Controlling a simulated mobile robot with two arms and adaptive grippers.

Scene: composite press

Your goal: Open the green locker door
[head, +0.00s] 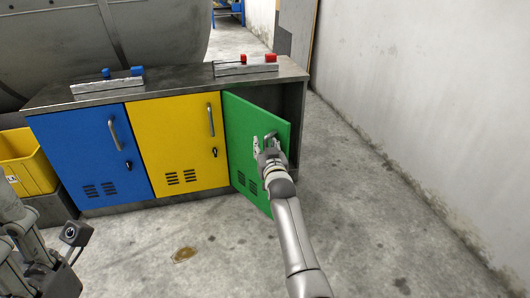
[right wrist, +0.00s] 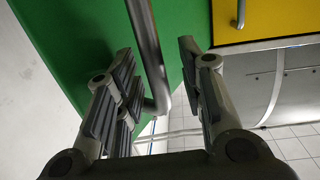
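The green locker door (head: 254,148) is partly open in the head view. Its right edge is swung out from the cabinet, and a dark gap (head: 290,110) shows behind it. My right gripper (head: 268,146) is at the door's metal handle. In the right wrist view, the handle (right wrist: 150,60) passes between the two spread fingers of this gripper (right wrist: 160,85). Space shows between the handle and the right-hand finger, so the gripper is open around the handle. Part of my left arm (head: 40,262) shows at the lower left, and its finger state is unclear.
The yellow door (head: 180,140) and blue door (head: 85,155) are shut beside the green one. A yellow bin (head: 25,162) stands at the left. Clamps with red (head: 245,64) and blue knobs lie on the cabinet top. A wall (head: 430,100) bounds the right. The floor (head: 370,220) in front is clear.

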